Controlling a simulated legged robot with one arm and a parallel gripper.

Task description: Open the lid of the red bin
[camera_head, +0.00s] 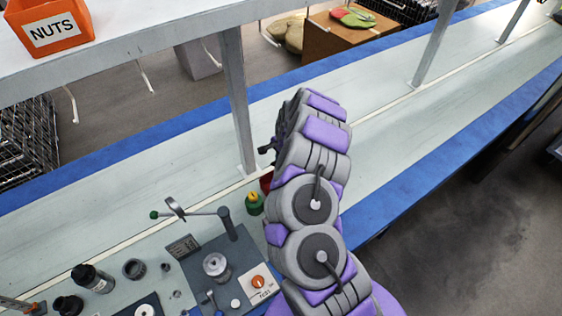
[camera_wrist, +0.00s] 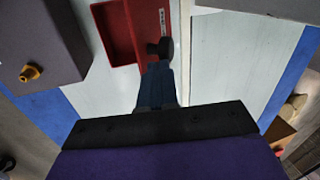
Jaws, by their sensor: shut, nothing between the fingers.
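The red bin (camera_wrist: 118,40) is at the top of the wrist view, cut off by the frame edge. Its dark red recess shows left of a red panel with a white label (camera_wrist: 163,22). I cannot tell whether that panel is the lid. My gripper (camera_wrist: 160,48) is shut and empty, its dark tips overlapping the lower part of the red panel. Whether they touch it is unclear. In the head view my arm hides most of the bin; only a small red patch (camera_head: 266,183) shows left of the arm.
A grey block with a brass fitting (camera_wrist: 30,72) stands left of the bin in the wrist view. In the head view, a green and yellow object (camera_head: 254,204) and a lever fixture (camera_head: 228,225) stand left of my arm. The bench beyond is clear.

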